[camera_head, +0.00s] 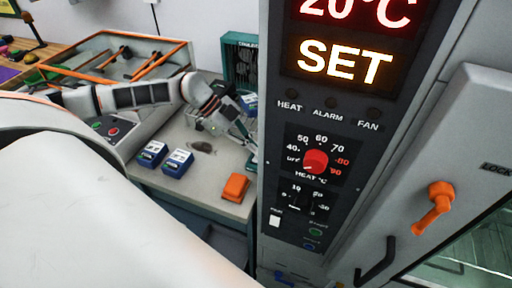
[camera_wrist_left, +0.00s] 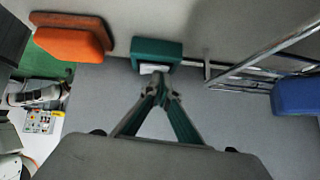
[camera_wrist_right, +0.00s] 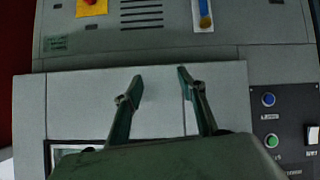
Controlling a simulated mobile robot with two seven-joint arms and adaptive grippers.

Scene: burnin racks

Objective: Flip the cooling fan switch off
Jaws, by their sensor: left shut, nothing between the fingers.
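The cooling fan switch is a white rocker (camera_head: 275,220) low on the dark control panel (camera_head: 285,190), under a small label. In the right wrist view the white rocker (camera_wrist_right: 313,135) shows at the right edge, partly cut off. I cannot tell which way it is tipped. My right gripper (camera_wrist_right: 158,80) is open and empty, in front of a plain grey panel, apart from the switch.
A blue button (camera_wrist_right: 268,99) and a green button (camera_wrist_right: 271,141) sit beside the switch. A red dial (camera_head: 316,161) is above it. An orange door handle (camera_head: 433,207) is at right. A bench (camera_head: 215,165) with blue boxes (camera_head: 177,162) stands left. A wire rack (camera_wrist_left: 265,60) borders the left gripper.

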